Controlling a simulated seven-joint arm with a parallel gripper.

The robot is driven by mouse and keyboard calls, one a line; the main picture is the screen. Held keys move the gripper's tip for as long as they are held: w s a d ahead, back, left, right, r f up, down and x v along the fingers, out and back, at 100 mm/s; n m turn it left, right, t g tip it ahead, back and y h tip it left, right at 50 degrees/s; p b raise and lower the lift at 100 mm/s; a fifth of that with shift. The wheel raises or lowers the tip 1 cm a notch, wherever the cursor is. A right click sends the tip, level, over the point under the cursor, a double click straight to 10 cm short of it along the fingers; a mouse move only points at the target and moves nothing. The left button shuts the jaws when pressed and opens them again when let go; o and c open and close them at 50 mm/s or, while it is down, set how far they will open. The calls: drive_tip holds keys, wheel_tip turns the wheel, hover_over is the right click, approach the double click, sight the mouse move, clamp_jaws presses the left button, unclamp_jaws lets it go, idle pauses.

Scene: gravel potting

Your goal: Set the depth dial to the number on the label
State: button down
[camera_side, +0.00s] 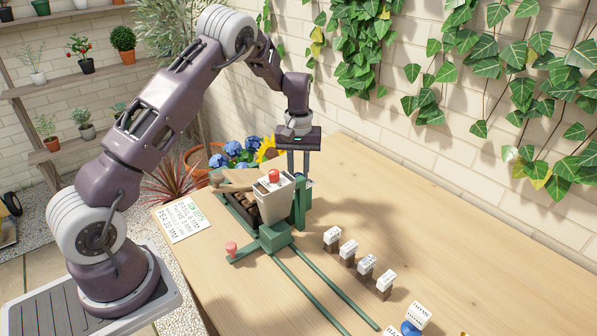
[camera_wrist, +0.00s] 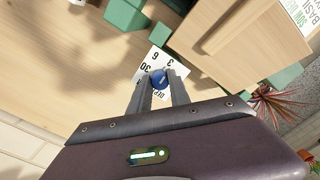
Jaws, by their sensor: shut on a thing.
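The depth dial has a small blue knob (camera_wrist: 159,76) on a white face (camera_wrist: 158,61), seen in the wrist view. I can read 3, 6 and 30 on the face, and part of the word DEPTH; the fingers hide the rest. My gripper (camera_side: 299,176) points down behind the hopper in the side view. In the wrist view its fingers (camera_wrist: 161,86) are shut on the blue knob. I cannot tell which number the knob points at. A white sowing label (camera_side: 182,222) lies at the table's left edge, with lines for basil and pea; its corner shows in the wrist view (camera_wrist: 303,14).
A green-railed seeder with a pale hopper (camera_side: 273,200) stands left of my fingers, close to them. Several small labelled blocks (camera_side: 367,266) stand in a row at right. A blue-based labelled item (camera_side: 417,318) is at the front. The table's right side is clear.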

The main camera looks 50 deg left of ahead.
drive_tip(key=shift+m, duration=0.3)
idle(0.4)
drive_tip(key=c, duration=1.2)
unclamp_jaws()
